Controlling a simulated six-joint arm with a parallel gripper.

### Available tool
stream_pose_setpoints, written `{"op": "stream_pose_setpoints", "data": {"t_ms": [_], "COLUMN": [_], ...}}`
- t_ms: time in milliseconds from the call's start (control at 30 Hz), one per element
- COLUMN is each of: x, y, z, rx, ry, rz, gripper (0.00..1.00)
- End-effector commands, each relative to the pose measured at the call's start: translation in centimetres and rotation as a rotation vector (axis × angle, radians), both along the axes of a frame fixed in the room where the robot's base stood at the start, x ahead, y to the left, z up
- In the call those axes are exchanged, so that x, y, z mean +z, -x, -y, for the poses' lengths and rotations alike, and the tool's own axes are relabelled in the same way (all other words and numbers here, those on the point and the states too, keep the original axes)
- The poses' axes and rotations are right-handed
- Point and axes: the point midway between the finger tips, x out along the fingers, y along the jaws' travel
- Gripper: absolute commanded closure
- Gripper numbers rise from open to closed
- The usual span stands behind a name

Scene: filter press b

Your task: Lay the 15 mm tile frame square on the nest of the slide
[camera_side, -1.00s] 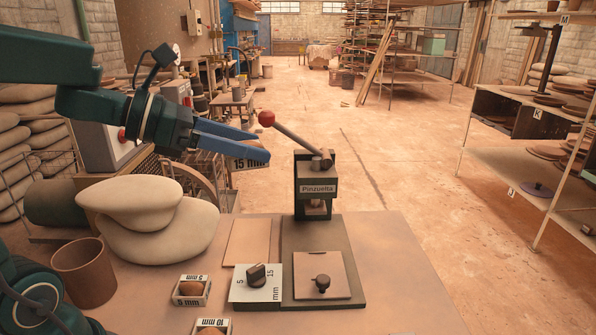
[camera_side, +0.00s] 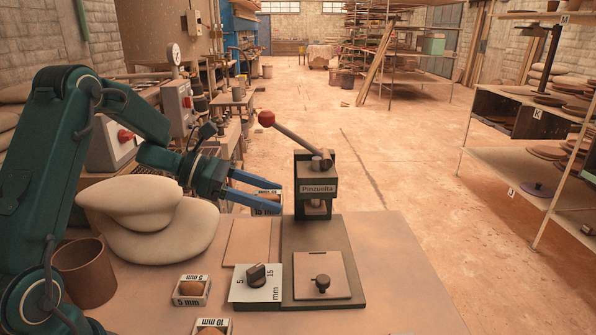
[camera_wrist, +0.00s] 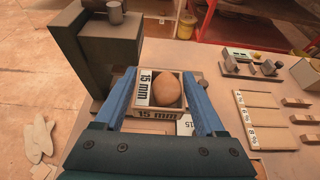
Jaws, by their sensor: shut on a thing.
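My gripper (camera_side: 279,203) is shut on the 15 mm tile frame (camera_side: 266,197), a small pale box-like frame. In the wrist view the frame (camera_wrist: 158,113) sits between the two blue fingers, its "15 mm" labels readable and a brown rounded lump (camera_wrist: 167,90) inside it. It is held in the air left of the press (camera_side: 317,187), above the table. A flat plate with a dark knob (camera_side: 322,262), apparently the slide, lies on the press's dark base (camera_side: 290,240). I cannot make out the nest.
A selector plate (camera_side: 243,294) marked 5 to 15 mm and a thin board (camera_side: 247,238) lie left of the base. Two other labelled frames (camera_side: 190,301) (camera_side: 212,328), a brown pot (camera_side: 84,272) and stacked pale sacks (camera_side: 160,235) stand further left. The press lever (camera_side: 292,134) slants up-left.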

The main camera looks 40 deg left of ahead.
Motion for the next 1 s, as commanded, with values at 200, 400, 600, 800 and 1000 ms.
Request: {"op": "stream_pose_setpoints", "data": {"t_ms": [200, 400, 600, 800, 1000], "x": [-2.8, -5.3, -6.4, -8.3, -10.3], "y": [-1.4, -2.8, -3.6, -3.6, -3.6], "z": [4.5, 8.3, 10.1, 10.2, 10.2], "rx": [-0.009, -0.007, -0.002, 0.000, 0.001], "ry": [0.003, 0.002, -0.001, 0.002, 0.001], "rz": [-0.008, -0.007, -0.004, -0.007, -0.005], "gripper": [1.00, 1.00, 1.00, 1.00, 1.00]}}
